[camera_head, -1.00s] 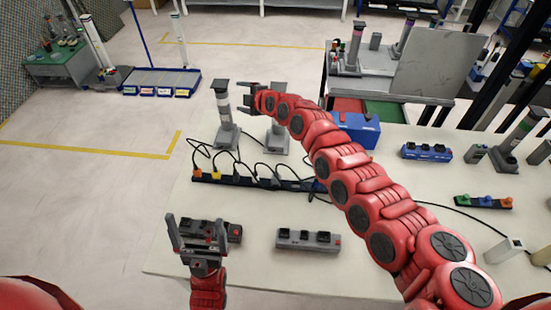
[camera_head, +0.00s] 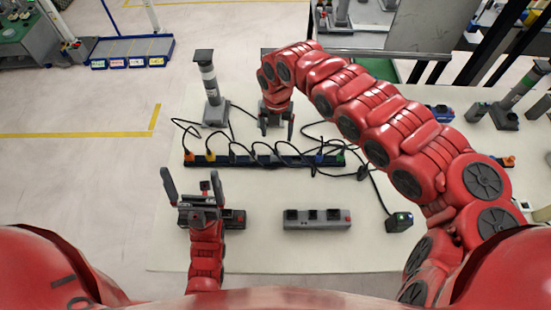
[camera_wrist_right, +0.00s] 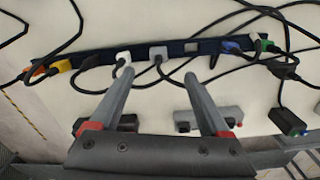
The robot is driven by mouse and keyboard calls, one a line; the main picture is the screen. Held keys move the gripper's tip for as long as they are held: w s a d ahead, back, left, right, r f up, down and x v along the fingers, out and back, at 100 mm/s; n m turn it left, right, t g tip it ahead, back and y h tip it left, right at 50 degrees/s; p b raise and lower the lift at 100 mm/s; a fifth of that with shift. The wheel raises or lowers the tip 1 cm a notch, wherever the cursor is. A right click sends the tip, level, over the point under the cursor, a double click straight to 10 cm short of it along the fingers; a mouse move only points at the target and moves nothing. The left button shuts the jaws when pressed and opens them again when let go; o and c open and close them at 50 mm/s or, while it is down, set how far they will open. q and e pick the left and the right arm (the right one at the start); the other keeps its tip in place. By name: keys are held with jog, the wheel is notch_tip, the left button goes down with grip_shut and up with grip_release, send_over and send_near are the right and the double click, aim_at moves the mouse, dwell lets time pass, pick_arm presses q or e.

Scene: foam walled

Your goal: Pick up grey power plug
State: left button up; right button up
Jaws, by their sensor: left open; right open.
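A grey power plug (camera_wrist_right: 158,54) sits in the dark power strip (camera_wrist_right: 140,50) in the right wrist view, with its black cord trailing off. My right gripper (camera_wrist_right: 158,78) is open and empty. The plug shows between and just beyond its fingertips, apart from them. In the head view my right gripper (camera_head: 277,132) points down over the far side of the power strip (camera_head: 300,161); the plug is too small to make out surely there.
A white plug (camera_wrist_right: 123,58) sits close left of the grey one. Orange, yellow, black, blue and green plugs share the strip, with looping cords. A grey power strip (camera_head: 318,219) and a black box (camera_head: 398,222) lie nearer. A post (camera_head: 209,85) stands behind.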

aim_at(276, 150)
notch_tip(276, 150, down, 6)
jog(key=shift+s+p, duration=0.15)
jog(key=shift+p, duration=0.6)
jog(key=f, duration=0.1)
jog(key=f+p, duration=0.2)
jog(key=shift+s+a+f, duration=0.2)
jog(key=shift+a+f, duration=0.05)
jog(key=shift+f, duration=0.15)
jog(key=shift+w+d+f, duration=0.1)
jog(key=shift+f, duration=0.65)
grip_shut()
